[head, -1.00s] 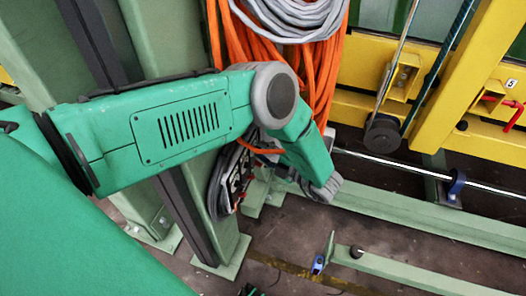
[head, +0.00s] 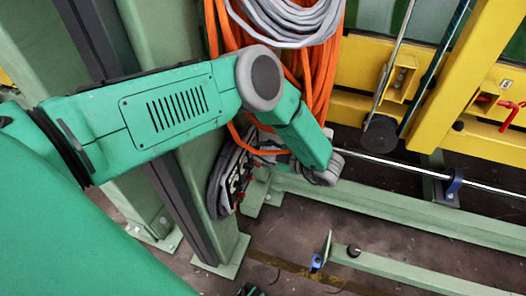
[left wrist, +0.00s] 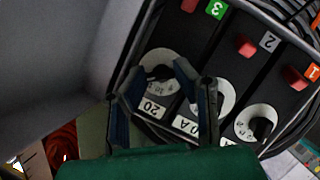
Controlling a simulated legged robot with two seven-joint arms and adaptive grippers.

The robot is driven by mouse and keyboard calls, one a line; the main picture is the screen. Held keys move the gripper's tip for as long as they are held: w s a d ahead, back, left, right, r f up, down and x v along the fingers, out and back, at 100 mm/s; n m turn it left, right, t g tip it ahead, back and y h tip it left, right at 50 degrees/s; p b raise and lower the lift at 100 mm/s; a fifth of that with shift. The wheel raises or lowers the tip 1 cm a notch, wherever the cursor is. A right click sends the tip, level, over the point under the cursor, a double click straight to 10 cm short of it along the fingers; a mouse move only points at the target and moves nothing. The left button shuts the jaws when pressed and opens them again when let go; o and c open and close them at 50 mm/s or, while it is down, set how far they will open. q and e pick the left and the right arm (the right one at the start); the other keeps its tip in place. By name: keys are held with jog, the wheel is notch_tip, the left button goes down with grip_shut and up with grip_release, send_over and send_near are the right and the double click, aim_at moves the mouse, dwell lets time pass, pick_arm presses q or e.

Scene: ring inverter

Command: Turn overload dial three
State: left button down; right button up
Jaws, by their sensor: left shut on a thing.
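The overload panel fills the upper right of the left wrist view, with three white round dials below red buttons. Dial three (left wrist: 160,85) is under the green "3" label, with a "20" tag below it and a black knob at its middle. Dial two (left wrist: 228,98) is partly covered by a finger; dial one (left wrist: 250,125) is clear at the right. My left gripper (left wrist: 163,72) is shut on the knob of dial three, a finger on each side. In the head view the panel (head: 238,175) shows edge-on behind my left arm, and the gripper is hidden.
A grey cable coil (head: 290,18) and orange cables (head: 322,70) hang beside my arm. Green posts (head: 205,150) stand behind it. A yellow frame (head: 465,75) is at the right, and green floor rails (head: 400,215) run below.

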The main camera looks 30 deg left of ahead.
pick_arm(q)
jog(key=shift+a+f+m+g, duration=0.1)
jog(key=shift+a+m+g, duration=0.2)
jog(key=shift+m, duration=0.3)
pick_arm(e)
jog(key=shift+f, duration=0.1)
pick_arm(q)
jog(key=c, duration=1.4)
grip_release()
jog(key=shift+o, duration=0.6)
jog(key=shift+a+h, duration=0.15)
jog(key=shift+h, duration=0.15)
pick_arm(e)
jog(key=shift+a, duration=0.3)
pick_arm(q)
jog(key=v, duration=1.2)
pick_arm(e)
jog(key=shift+d, duration=0.15)
pick_arm(q)
jog(key=shift+w+f, duration=0.15)
